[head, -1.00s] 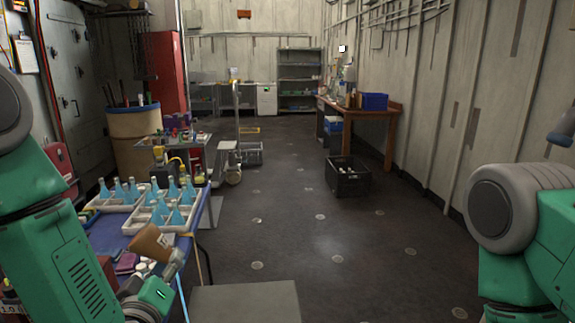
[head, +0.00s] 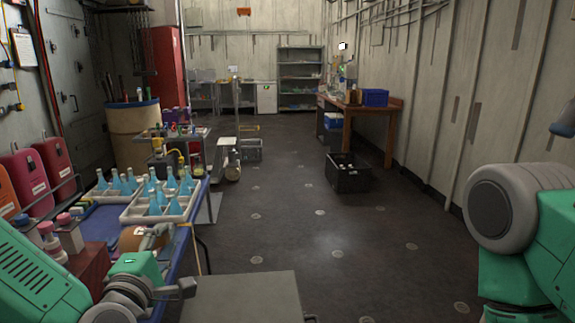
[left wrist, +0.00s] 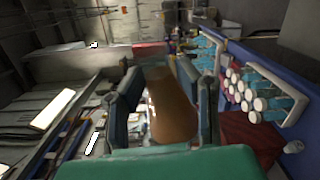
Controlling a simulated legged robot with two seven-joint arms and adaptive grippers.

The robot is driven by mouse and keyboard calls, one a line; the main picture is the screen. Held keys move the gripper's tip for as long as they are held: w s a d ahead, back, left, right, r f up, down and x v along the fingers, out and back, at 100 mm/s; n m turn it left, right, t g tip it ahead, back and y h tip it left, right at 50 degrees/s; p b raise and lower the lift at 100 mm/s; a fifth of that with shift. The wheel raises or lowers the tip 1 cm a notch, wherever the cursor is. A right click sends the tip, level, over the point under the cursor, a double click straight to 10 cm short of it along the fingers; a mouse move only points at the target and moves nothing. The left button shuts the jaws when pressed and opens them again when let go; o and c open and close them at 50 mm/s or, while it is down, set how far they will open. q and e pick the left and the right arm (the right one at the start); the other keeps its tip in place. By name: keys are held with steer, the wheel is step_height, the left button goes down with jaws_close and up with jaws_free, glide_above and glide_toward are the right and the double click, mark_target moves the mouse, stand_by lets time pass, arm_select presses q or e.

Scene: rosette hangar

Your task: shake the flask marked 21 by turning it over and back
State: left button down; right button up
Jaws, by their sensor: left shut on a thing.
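My left gripper (head: 155,236) is shut on a brown flask (head: 130,239) above the near part of the blue table (head: 98,224). The flask looks tipped well over in the head view, partly hidden by the gripper. In the left wrist view the brown flask (left wrist: 170,108) lies between both fingers of the gripper (left wrist: 166,98), narrow towards the top of the picture. No number can be read on it now. My right gripper is out of view; only part of that arm shows.
White racks (head: 150,217) with several blue flasks stand on the table beyond the gripper. Red cases (head: 24,176) and capped bottles (head: 68,233) are to the left. A grey surface (head: 243,297) is at the near middle. The floor beyond is clear up to a black crate (head: 348,177).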

arm_select(q)
steer(key=shift+f+n+b, duration=0.25)
steer(key=shift+n+b, duration=0.05)
steer(key=shift+n, duration=0.4)
steer(key=shift+r+n, duration=0.1)
steer(key=shift+n, duration=0.2)
steer(key=shift+r, duration=0.15)
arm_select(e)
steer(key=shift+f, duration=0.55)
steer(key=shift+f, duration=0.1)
arm_select(q)
steer(key=n+b, duration=0.2)
steer(key=shift+f+n, duration=0.25)
steer(key=shift+n, duration=0.35)
steer(key=shift+r, duration=0.2)
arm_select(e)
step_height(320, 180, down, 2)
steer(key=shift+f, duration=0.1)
